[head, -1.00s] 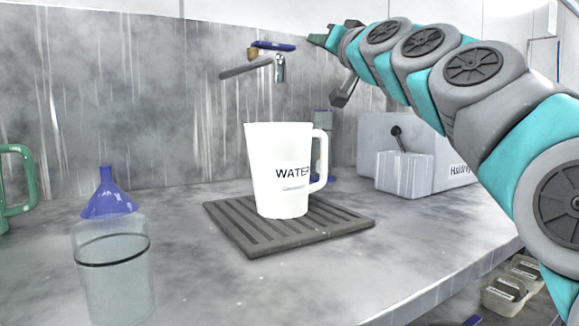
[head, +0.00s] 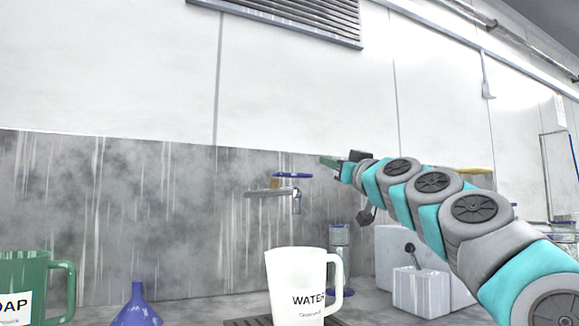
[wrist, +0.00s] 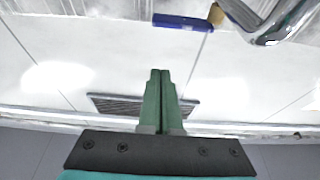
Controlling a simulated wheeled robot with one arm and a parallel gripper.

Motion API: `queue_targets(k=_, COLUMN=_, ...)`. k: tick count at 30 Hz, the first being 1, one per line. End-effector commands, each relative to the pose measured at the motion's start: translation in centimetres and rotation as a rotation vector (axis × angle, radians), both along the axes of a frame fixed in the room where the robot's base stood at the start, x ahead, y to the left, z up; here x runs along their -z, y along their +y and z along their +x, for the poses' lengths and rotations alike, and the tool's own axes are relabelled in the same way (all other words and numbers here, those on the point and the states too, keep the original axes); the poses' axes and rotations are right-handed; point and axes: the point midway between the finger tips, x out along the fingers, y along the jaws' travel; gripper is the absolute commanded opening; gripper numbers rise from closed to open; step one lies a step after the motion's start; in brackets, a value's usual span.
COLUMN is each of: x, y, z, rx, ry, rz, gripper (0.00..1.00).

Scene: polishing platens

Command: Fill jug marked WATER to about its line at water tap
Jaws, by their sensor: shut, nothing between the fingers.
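The white jug marked WATER (head: 296,290) stands upright below the tap, with its handle to the right. Its inside and its fill level are hidden. The water tap (head: 297,203) sticks out from the stained back wall and has a blue lever (head: 292,175) on top. No stream shows under its spout. The wrist view shows the blue lever (wrist: 183,22) and the shiny tap body (wrist: 272,22). My gripper (head: 324,161) is shut and empty, just right of the lever and slightly above it, apart from it. Its green fingers (wrist: 160,74) are together in the wrist view.
A dark slatted grate (head: 258,321) lies under the jug. A green SOAP jug (head: 28,275) and a blue funnel (head: 137,308) stand at the left. A clear container (head: 340,245) and a pale box (head: 420,290) stand right of the jug. A wall vent (head: 290,15) is high above.

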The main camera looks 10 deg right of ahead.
Motion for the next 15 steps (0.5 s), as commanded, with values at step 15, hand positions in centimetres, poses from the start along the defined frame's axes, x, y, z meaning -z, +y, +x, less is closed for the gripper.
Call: queue_targets(k=15, x=-0.5, y=0.8, z=1.8, rx=-0.002, ry=0.005, rz=-0.001, gripper=0.0)
